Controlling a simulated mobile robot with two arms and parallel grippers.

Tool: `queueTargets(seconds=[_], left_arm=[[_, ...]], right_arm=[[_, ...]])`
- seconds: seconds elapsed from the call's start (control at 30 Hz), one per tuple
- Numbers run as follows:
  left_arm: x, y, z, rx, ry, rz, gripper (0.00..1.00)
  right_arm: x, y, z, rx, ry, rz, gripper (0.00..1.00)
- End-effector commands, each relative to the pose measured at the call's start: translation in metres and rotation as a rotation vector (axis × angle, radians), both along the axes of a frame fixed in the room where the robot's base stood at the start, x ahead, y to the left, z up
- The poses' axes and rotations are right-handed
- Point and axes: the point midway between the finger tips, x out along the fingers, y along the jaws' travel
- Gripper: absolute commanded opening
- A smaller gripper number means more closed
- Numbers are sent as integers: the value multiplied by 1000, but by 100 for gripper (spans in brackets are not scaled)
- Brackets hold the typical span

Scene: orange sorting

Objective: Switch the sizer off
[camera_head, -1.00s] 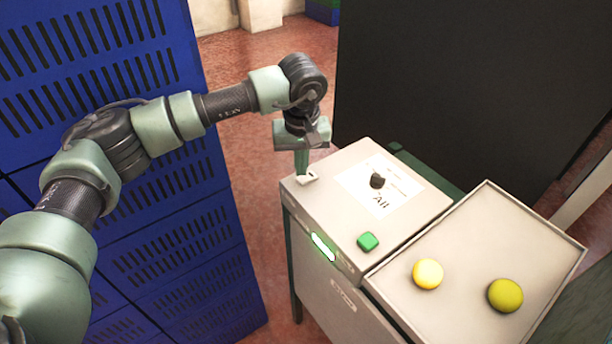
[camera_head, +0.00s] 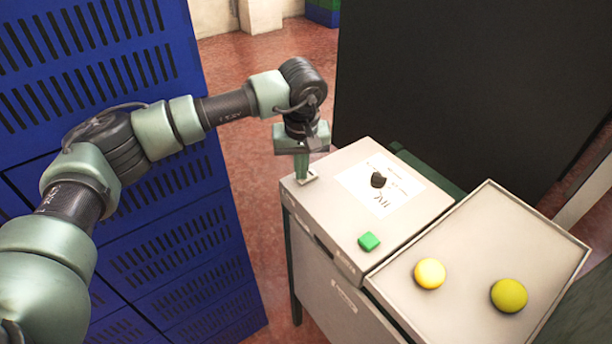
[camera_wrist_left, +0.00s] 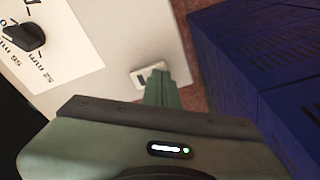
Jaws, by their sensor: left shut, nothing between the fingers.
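The sizer (camera_head: 330,222) is a pale box with a black knob (camera_head: 378,180) on a white label and a green button (camera_head: 369,242). The display strip on its front face is dark. A small pale rocker switch (camera_wrist_left: 146,76) sits at the top's left corner; it also shows in the head view (camera_head: 308,178). My left gripper (camera_head: 302,174) is shut and empty, pointing down with its fingertips at the switch. In the left wrist view the fingers (camera_wrist_left: 162,80) overlap part of the switch. My right gripper is not in view.
A tray (camera_head: 480,200) beside the sizer holds a pale yellow fruit (camera_head: 430,273) and a darker yellow-green fruit (camera_head: 508,295). Blue slatted crates (camera_head: 180,240) are stacked at left, close to my arm. A large dark panel (camera_head: 460,80) stands behind.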

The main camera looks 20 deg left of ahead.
Motion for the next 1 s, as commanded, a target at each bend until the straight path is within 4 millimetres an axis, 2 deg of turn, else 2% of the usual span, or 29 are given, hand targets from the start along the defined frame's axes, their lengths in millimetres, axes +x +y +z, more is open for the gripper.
queueTargets(seconds=[0.27,1.0], left_arm=[[0,0,5,0,-1,0,0],[0,0,64,1,-2,0,0]], right_arm=[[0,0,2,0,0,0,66],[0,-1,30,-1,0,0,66]])
